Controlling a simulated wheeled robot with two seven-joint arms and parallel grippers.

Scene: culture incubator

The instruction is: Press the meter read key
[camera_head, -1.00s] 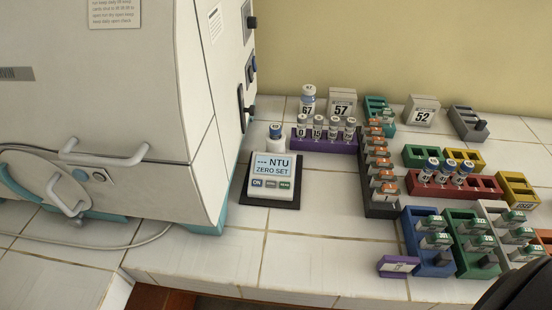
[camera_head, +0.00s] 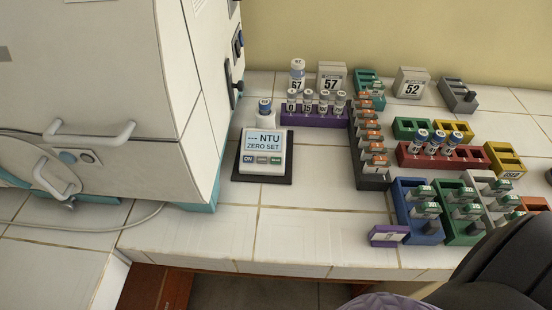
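The meter (camera_head: 263,152) is a small white box on a dark pad on the tiled bench, right of the big incubator. Its screen (camera_head: 264,141) reads "--- NTU" and "ZERO SET". Three keys sit below the screen: a blue ON key (camera_head: 248,160), a grey middle key (camera_head: 262,160) and a green key (camera_head: 276,160) at the right, whose label is too small to read for sure. A vial with a blue cap (camera_head: 264,106) stands at the back of the meter. Neither gripper shows in view. A dark part of my own body fills the lower right corner.
The incubator (camera_head: 90,100) stands close on the left. A purple rack (camera_head: 315,118) of vials, a dark rack (camera_head: 372,180) and several coloured racks, including a blue one (camera_head: 427,235), crowd the right. The bench in front of the meter (camera_head: 290,225) is clear.

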